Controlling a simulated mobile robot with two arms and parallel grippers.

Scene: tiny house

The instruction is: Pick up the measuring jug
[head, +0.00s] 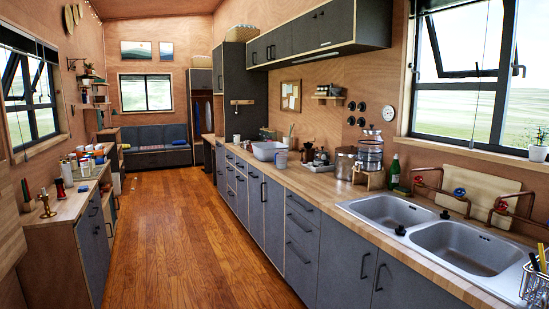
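A small, pale bluish container that looks like the measuring jug (281,159) stands on the right-hand wooden counter (312,182), near its front edge. It is small in the picture, so its handle and markings cannot be made out. It stands just in front of a white basin (268,150), at about the middle of the counter's length. Neither of my grippers is in the head view.
A kettle-like pot (320,157), a metal canister (346,162) and a glass dispenser (370,152) stand right of the jug. A double sink (465,247) is nearer. A cluttered left counter (65,208) borders the clear wooden floor (180,240). A sofa (157,147) stands at the far end.

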